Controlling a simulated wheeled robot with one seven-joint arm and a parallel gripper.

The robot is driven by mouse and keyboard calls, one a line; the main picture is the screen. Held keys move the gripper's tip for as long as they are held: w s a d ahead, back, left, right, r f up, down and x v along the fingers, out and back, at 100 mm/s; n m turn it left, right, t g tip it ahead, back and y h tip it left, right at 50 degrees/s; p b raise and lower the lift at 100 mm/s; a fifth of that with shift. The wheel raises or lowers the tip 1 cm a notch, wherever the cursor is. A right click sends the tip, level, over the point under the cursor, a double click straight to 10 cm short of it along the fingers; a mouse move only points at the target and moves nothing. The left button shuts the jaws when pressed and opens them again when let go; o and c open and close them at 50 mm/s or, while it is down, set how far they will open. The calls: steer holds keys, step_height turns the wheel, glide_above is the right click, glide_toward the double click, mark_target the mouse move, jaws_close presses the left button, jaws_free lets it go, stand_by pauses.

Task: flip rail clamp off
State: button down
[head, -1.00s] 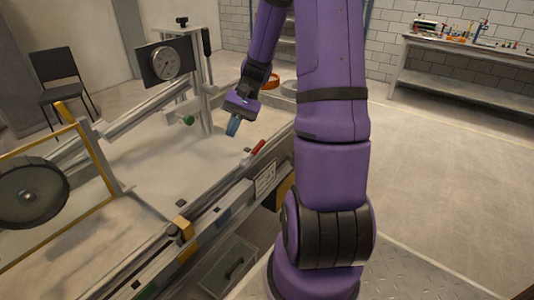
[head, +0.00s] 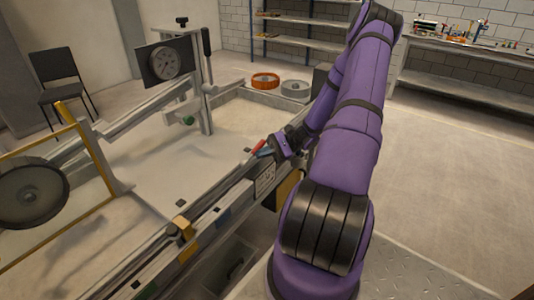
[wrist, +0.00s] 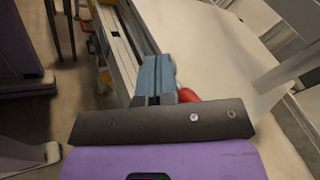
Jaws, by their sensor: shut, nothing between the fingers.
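The rail clamp's red lever (head: 258,147) stands on the near side rail of the sandbed, right of the middle of the head view. My gripper (head: 267,153) is right beside the lever on its right side, with blue fingertips pressed together and nothing between them. In the wrist view the shut blue fingers (wrist: 155,78) point along the rail, and the red lever (wrist: 188,95) shows just right of them, partly hidden behind the gripper's dark plate. I cannot tell whether fingers and lever touch.
The near rail (head: 205,212) carries a yellow block (head: 180,229). An orange ring (head: 265,80) and a grey ring (head: 296,89) lie at the far end. The floor at right is clear.

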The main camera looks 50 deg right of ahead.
steer(key=s+d+f+m+t+h, duration=0.3)
steer(key=d+f+m+t+h, duration=0.1)
steer(key=f+m+t+h, duration=0.1)
steer(key=s+d+f+m+t+h, duration=0.3)
steer(key=f+m+t, duration=0.5)
steer(key=t, duration=0.3)
steer(key=shift+d+f+m+t+h, duration=0.3)
steer(key=shift+d+f+t+h, duration=0.15)
steer(key=shift+d+h, duration=0.6)
steer(key=shift+d, duration=0.15)
steer(key=s+r+x, duration=0.1)
steer(key=r+x, duration=0.1)
steer(key=x, duration=1)
steer(key=shift+a+r, duration=0.3)
steer(key=shift+a, duration=0.15)
steer(key=shift+r+y, duration=0.1)
steer(key=shift+y, duration=0.25)
